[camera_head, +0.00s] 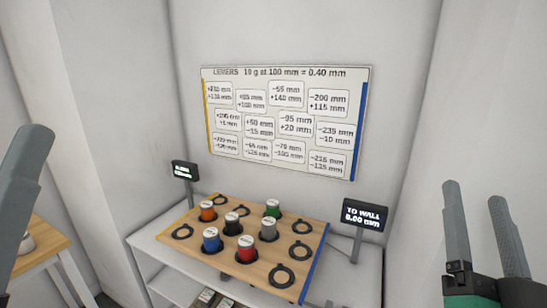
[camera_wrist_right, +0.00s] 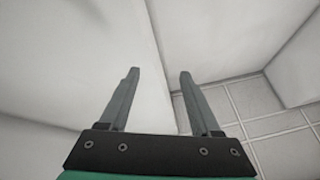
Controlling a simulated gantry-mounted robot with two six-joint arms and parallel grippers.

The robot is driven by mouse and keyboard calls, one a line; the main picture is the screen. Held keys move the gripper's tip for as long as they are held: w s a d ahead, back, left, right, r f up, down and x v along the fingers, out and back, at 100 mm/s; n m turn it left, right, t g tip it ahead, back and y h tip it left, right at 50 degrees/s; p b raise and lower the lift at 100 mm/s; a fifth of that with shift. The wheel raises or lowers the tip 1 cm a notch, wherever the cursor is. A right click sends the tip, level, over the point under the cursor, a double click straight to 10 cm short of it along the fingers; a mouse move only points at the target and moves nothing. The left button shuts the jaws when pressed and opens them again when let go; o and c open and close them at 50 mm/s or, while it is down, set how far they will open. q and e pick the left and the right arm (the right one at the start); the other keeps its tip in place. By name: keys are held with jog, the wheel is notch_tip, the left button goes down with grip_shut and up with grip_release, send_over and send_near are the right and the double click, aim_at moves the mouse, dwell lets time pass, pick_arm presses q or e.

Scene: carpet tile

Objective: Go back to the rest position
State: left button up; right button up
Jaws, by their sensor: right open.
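My right gripper (camera_head: 475,194) is at the right of the head view, with its two grey fingers apart and nothing between them. It also shows empty in the right wrist view (camera_wrist_right: 159,73), in front of pale walls and a tiled floor. Of my left gripper, a grey finger (camera_head: 24,165) shows at the left edge of the head view. The rest of it is cut off, so I cannot tell its opening. Both grippers are apart from the wooden board (camera_head: 263,281), which stands on a white shelf unit (camera_head: 150,249).
The board carries several black rings and coloured cylinders, among them a red one (camera_head: 246,250) and a blue one (camera_head: 211,240). A display reading "TO WALL 0.00 mm" (camera_head: 364,215) stands right of it. A levers chart (camera_head: 285,115) hangs behind. A wooden table (camera_head: 40,245) is at left.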

jog(key=s+a+r+n+t+y, duration=0.5)
jog(key=s+a+r+n+y, duration=0.15)
jog(key=s+r+y, duration=0.45)
pick_arm(q)
notch_tip(320, 180, up, 39)
jog(key=p, duration=3.8)
jog(key=shift+r, duration=0.2)
pick_arm(e)
notch_tip(320, 180, up, 38)
jog(key=w+n, duration=0.2)
jog(key=shift+w, duration=0.15)
